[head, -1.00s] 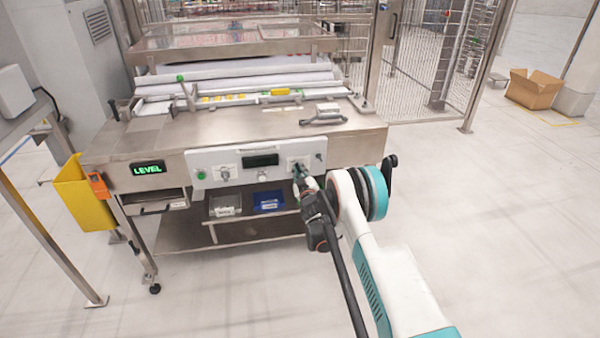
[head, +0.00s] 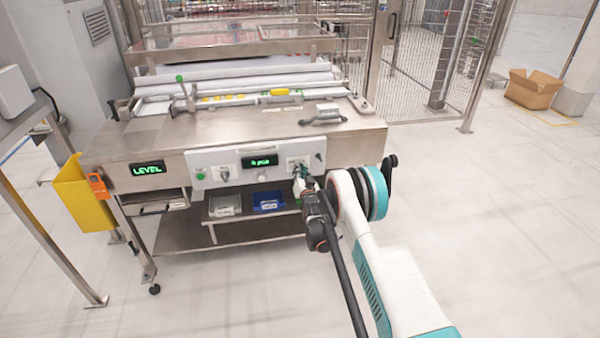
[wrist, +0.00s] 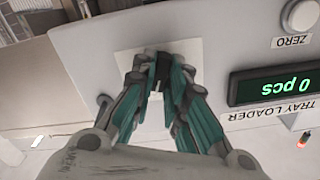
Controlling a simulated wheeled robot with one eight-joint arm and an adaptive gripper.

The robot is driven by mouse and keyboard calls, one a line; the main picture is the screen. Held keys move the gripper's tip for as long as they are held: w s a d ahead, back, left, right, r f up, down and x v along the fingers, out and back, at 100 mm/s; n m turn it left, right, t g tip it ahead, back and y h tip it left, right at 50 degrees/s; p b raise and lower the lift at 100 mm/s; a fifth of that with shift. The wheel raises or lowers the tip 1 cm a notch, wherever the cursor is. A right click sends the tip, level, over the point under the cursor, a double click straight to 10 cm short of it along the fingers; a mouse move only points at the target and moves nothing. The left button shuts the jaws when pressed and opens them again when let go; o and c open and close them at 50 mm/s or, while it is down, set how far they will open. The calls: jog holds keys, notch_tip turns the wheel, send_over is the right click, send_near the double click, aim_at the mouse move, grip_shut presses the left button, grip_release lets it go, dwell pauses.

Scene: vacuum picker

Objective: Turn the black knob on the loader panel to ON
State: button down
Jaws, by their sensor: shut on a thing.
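The loader panel (head: 225,168) is a pale strip on the front of the steel machine. Its display (head: 260,161) is lit green; in the wrist view the display (wrist: 285,87) reads "0 pcs" upside down above the words TRAY LOADER. My gripper (head: 299,170) is at the panel's right part. In the wrist view my gripper (wrist: 163,78) has its teal-padded fingers closed around the black knob (wrist: 160,58) on a white plate (wrist: 188,48). The fingers cover most of the knob and any ON marking around it.
A white ZERO button (wrist: 299,15) sits beside the display. A small toggle (head: 319,156) is right of my gripper on the panel. Grey and blue bins (head: 268,201) stand on the shelf below.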

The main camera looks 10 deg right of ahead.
jog(key=shift+m, duration=2.2)
jog(key=c, duration=1.6)
grip_release()
jog(key=s, duration=0.7)
jog(key=shift+s, duration=0.2)
